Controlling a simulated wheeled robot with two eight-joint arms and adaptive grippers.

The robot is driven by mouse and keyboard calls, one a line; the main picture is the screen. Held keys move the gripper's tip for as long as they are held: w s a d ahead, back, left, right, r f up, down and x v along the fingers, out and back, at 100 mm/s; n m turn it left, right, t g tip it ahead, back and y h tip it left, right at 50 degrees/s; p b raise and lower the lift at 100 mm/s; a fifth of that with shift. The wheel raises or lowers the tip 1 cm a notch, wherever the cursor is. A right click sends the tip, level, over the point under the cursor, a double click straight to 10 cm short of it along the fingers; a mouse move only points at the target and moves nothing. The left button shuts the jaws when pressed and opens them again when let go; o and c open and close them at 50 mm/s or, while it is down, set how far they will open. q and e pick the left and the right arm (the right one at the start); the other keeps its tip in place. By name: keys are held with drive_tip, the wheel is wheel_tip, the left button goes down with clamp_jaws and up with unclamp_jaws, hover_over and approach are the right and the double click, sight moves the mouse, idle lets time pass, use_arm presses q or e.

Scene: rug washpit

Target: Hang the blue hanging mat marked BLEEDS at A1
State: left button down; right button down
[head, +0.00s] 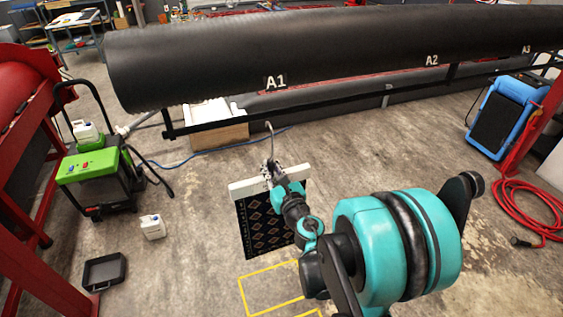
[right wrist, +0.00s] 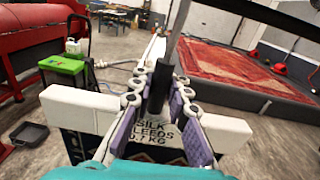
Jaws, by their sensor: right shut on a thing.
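The hanging mat (head: 258,232) is dark blue with a diamond pattern and hangs upright below a white bar (head: 243,188). A thin hook (head: 269,135) rises above the bar. A tag (right wrist: 158,132) in the right wrist view reads SILK, a partly covered word like BLEEDS, and 0.7 KG. My right gripper (head: 270,172) is shut on the hanger's dark stem (right wrist: 157,92), just above the bar, and holds the mat clear of the roll. The long black roll (head: 190,72) carries the white mark A1 (head: 276,82), beyond and above the hook. The hook is apart from the roll. My left gripper is out of view.
Marks A2 and A3 are farther right. A blue-framed panel (head: 507,117) and red hose (head: 535,205) are at right. Yellow lines mark the near floor.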

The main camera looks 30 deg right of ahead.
drive_tip(key=w+d+r, duration=0.1)
drive_tip(key=w+d, duration=0.4)
drive_tip(key=w, duration=0.6)
drive_tip(key=shift+d+h, duration=0.3)
idle(1.5)
drive_tip(key=shift+b, duration=0.3)
wheel_tip(320, 180, down, 4)
drive_tip(key=b, duration=0.3)
drive_tip(key=shift+b, duration=0.35)
idle(0.4)
drive_tip(key=c, duration=1.4)
unclamp_jaws()
